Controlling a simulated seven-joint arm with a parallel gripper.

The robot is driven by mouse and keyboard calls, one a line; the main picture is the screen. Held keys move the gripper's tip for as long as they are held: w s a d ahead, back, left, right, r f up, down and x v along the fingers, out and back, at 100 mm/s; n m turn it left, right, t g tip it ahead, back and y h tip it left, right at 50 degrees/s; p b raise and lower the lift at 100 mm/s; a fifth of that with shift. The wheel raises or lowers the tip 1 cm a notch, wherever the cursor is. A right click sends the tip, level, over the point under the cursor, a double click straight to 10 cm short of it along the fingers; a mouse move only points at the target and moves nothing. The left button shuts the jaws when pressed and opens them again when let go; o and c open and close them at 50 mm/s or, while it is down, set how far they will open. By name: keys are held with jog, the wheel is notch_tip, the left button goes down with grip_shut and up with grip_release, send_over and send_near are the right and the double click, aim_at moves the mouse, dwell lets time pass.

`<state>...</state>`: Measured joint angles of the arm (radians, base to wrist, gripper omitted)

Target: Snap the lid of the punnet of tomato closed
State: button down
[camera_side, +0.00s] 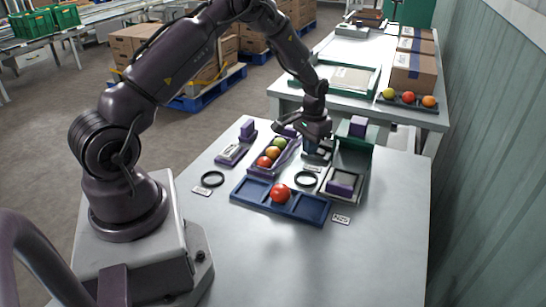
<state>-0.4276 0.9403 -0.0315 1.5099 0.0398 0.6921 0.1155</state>
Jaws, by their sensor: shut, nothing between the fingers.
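A purple tray-like punnet (256,171) sits near the middle of the table, holding a green, an orange and a red tomato in a row. A purple edge along its right side may be the lid, but I cannot tell its exact position. My gripper (311,151) is shut and empty, pointing down just to the right of the punnet. Its fingertips are small and partly hidden, and I cannot tell whether they touch anything. A blue compartment tray (312,209) in front holds one red tomato (280,194) in its middle compartment.
A purple block (248,128) stands on a small base to the left. A green open box (355,160) and a framed pad with a purple block (341,188) stand right. The near table is clear.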

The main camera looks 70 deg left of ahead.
jog(key=shift+s+a+r, duration=0.2)
jog(key=shift+s+a, duration=0.45)
jog(key=shift+s, duration=0.05)
jog(key=shift+s+a+r, duration=0.25)
jog(key=shift+s+a, duration=0.4)
jog(key=shift+s, duration=0.05)
jog(key=shift+s+a+r, duration=0.2)
jog(key=shift+s+a, duration=0.45)
jog(key=shift+s, duration=0.05)
jog(key=shift+w+r, duration=0.15)
jog(key=shift+r, duration=0.55)
notch_tip(320, 180, up, 7)
